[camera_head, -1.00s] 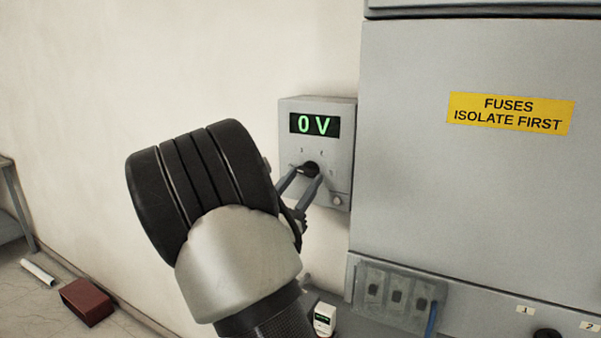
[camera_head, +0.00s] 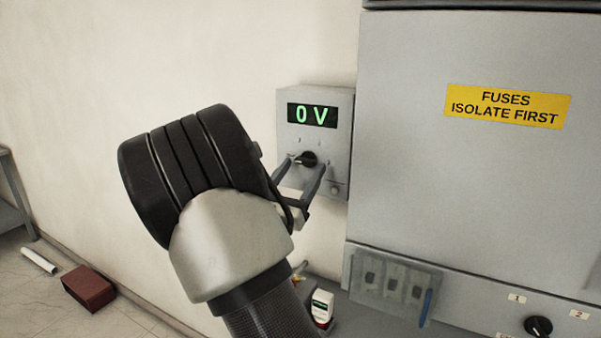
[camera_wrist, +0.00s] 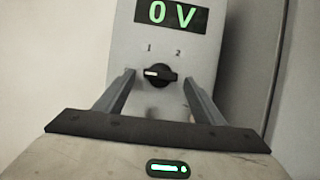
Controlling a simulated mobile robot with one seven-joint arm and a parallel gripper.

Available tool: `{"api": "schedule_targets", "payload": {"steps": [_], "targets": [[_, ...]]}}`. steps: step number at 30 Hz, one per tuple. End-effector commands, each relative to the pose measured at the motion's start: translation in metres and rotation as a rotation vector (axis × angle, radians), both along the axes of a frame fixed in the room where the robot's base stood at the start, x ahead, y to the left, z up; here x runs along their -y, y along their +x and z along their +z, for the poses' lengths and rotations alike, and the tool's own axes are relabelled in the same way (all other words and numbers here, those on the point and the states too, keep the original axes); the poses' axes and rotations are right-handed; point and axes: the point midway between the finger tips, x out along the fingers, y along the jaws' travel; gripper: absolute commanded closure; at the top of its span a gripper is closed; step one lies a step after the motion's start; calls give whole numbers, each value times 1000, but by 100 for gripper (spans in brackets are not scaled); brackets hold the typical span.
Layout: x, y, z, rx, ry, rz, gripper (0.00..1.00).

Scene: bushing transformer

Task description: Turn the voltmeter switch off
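The voltmeter (camera_head: 335,150) is a grey box on the wall with a green display reading 0 V. Its switch (camera_head: 307,159) is a black rotary knob below the display. In the wrist view the knob (camera_wrist: 160,74) lies about level, with its pale mark pointing left; marks 1 and 2 stand above it. My gripper (camera_head: 298,165) is open in front of the voltmeter. The fingers do not appear to touch the knob.
A large grey cabinet (camera_head: 470,180) with a yellow "FUSES ISOLATE FIRST" label (camera_head: 507,107) stands just right of the voltmeter. Below are a fuse block (camera_head: 393,284) and a small white device (camera_head: 322,305).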

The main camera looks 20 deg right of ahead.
Motion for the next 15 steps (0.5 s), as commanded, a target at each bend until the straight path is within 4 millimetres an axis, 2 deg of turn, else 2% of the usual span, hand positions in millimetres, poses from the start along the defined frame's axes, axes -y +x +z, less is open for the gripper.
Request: {"api": "schedule_targets", "payload": {"steps": [9,15], "targets": [[-3,-2,-1,1,1,1,38],[-24,-18,-14,1,2,4,38]]}}
